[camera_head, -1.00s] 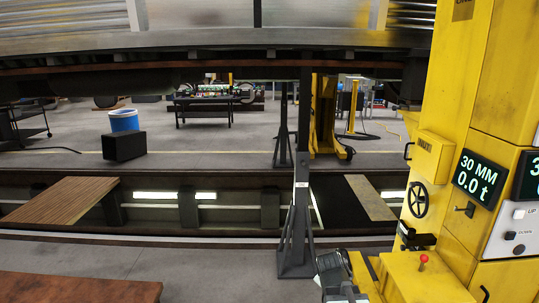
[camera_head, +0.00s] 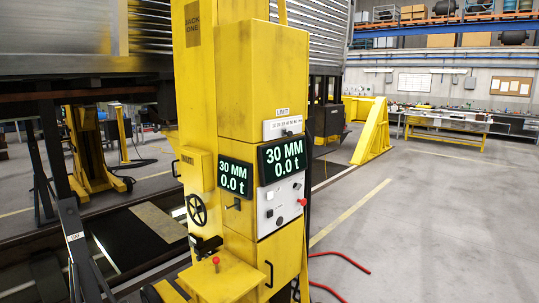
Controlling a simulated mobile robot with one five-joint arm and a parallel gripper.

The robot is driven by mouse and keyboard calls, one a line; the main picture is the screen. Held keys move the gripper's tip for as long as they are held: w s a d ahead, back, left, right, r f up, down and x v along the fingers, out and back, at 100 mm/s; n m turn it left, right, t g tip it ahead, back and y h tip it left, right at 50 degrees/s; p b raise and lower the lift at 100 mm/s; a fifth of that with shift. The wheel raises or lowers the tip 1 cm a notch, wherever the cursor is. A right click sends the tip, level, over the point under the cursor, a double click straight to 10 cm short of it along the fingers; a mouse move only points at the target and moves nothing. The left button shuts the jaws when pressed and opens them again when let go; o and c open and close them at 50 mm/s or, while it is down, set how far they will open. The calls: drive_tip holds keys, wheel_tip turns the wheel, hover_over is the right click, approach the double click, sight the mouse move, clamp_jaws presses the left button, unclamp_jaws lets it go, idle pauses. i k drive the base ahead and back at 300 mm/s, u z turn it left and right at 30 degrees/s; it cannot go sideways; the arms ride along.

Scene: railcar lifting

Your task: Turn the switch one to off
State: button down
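A yellow lifting jack (camera_head: 248,75) marked "JACK ONE" stands in the middle of the view. Its white control panel (camera_head: 283,222) has small buttons and a red knob (camera_head: 303,201). A small dark lever (camera_head: 233,205) sits on the yellow face left of the panel. A white box (camera_head: 283,128) with a small dark knob is mounted above the right display. Which of these is switch one, and its position, I cannot tell; the labels are too small. My gripper is not in view.
Two displays (camera_head: 282,161) read 30 MM and 0.0 t. A handwheel (camera_head: 197,209) and a red-knobbed lever (camera_head: 216,261) project from the jack. A red hose (camera_head: 340,256) lies on the floor at its right. The grey floor (camera_head: 450,220) on the right is open.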

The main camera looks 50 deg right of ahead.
sight(296, 186)
drive_tip(key=z, duration=1.6)
